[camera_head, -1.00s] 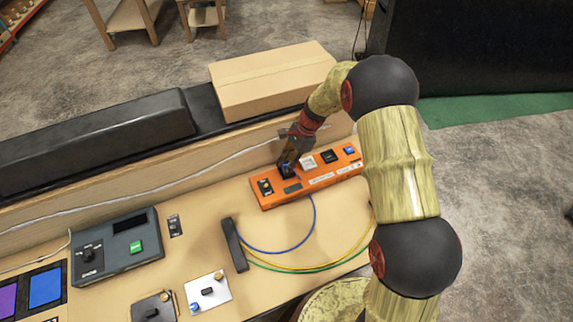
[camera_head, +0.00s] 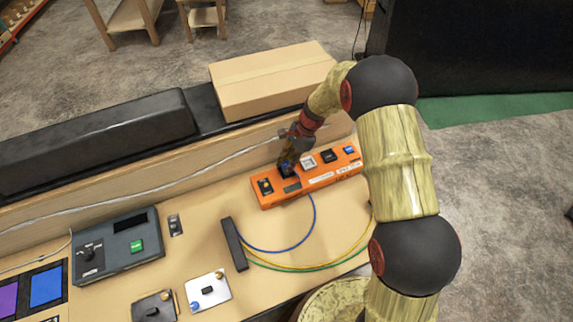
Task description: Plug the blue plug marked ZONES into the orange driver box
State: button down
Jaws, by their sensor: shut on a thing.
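The orange driver box (camera_head: 272,200) sits at the back right of the workbench with several dark and light parts on its top. My gripper (camera_head: 288,165) is shut at the left half of the box's top, pointing down. A small dark blue thing (camera_head: 287,170) shows at its fingertips, on or just above the box; it appears to be the blue plug. The fingers partly hide it, and I cannot read its marking or tell if it is seated. A blue cable (camera_head: 314,215) loops from a dark bar (camera_head: 234,244) up to the box's front near my gripper.
Yellow (camera_head: 345,256) and green cables run right from the dark bar. A grey console (camera_head: 118,247) with a green button stands at left. A white plate (camera_head: 208,291) lies in front. A cardboard box (camera_head: 272,80) stands behind the bench's back board.

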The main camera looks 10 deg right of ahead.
jog(key=shift+s+f, duration=0.45)
jog(key=shift+f, duration=0.2)
jog(key=c, duration=1.5)
grip_release()
jog(key=shift+f, duration=0.1)
jog(key=shift+c, duration=0.2)
jog(key=shift+o, duration=0.2)
jog(key=shift+w, duration=0.1)
jog(key=shift+w+r, duration=0.2)
jog(key=shift+r, duration=0.1)
jog(key=o, duration=0.3)
jog(key=o, duration=0.3)
jog(key=shift+w+r, duration=0.1)
jog(key=shift+r, duration=0.1)
jog(key=shift+r+p, duration=2.75)
jog(key=shift+r, duration=0.7)
